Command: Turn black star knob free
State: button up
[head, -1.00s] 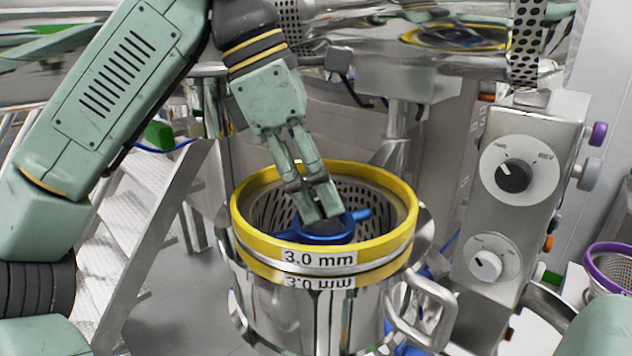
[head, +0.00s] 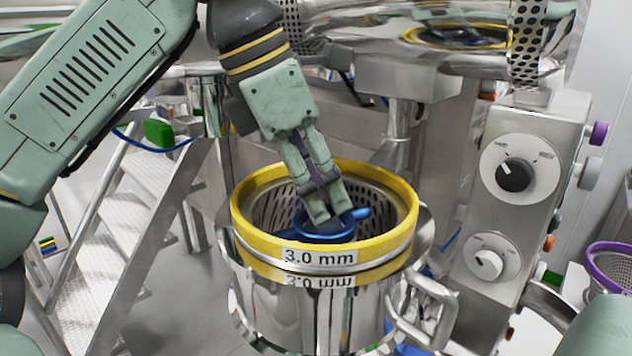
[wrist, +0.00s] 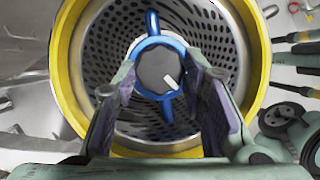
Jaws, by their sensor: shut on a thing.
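The black star knob (wrist: 158,70) shows in the wrist view as a dark grey round top with a white mark. It sits at the hub of a blue part (wrist: 152,24) with arms reaching out inside a perforated basket. My gripper (head: 328,218) reaches down into the yellow-rimmed basket. Its fingers stand on both sides of the knob and are shut on it; the contact itself is hard to see. In the head view the fingers hide most of the knob, and the blue part (head: 362,213) shows around them.
The yellow rim (head: 404,238), labelled 3.0 mm, surrounds the fingers closely. A steel handle (head: 446,318) juts out at the lower right. A steel control post with a black dial (head: 514,175) stands to the right. Metal steps (head: 128,225) stand at the left.

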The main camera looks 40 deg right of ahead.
jog(key=n+t, duration=0.1)
jog(key=n, duration=0.3)
jog(key=shift+s+n+t, duration=0.15)
jog(key=shift+n+t, duration=0.15)
jog(key=shift+t, duration=0.1)
jog(key=n+t, duration=0.1)
jog(key=n, duration=0.3)
jog(key=shift+s, duration=0.2)
jog(key=shift+n+t, duration=0.3)
jog(key=o, duration=1.2)
jog(key=shift+c, duration=0.2)
jog(key=v, duration=0.7)
jog(key=shift+a+r, duration=0.2)
